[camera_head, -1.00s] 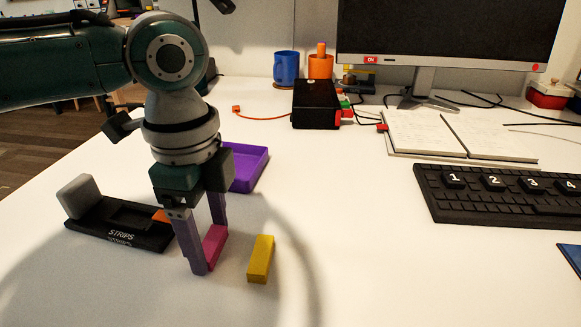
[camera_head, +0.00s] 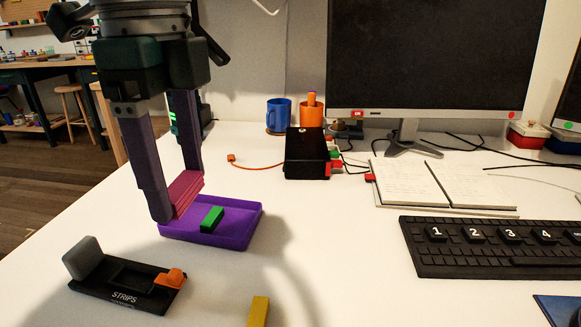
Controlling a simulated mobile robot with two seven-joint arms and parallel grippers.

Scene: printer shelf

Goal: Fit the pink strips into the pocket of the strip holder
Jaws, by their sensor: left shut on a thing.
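My left gripper (camera_head: 180,205) comes down from the top left, with its two purple fingers shut on a pink strip (camera_head: 187,193). The strip is held up off the table; in the picture it overlaps the back left of the purple tray. The black strip holder (camera_head: 88,292), lettered STRIPS, lies on the table at the lower left, below the gripper in the picture. It has a grey block (camera_head: 84,258) at its left end, a dark pocket (camera_head: 133,278) in the middle and an orange piece (camera_head: 170,278) at its right end. My right gripper is not in view.
The purple tray (camera_head: 240,236) holds a green block (camera_head: 211,219). A yellow block (camera_head: 258,312) lies at the bottom edge. A black box (camera_head: 305,150) with cables, a notebook (camera_head: 405,180) and a keyboard (camera_head: 480,262) are to the right. The table between holder and yellow block is clear.

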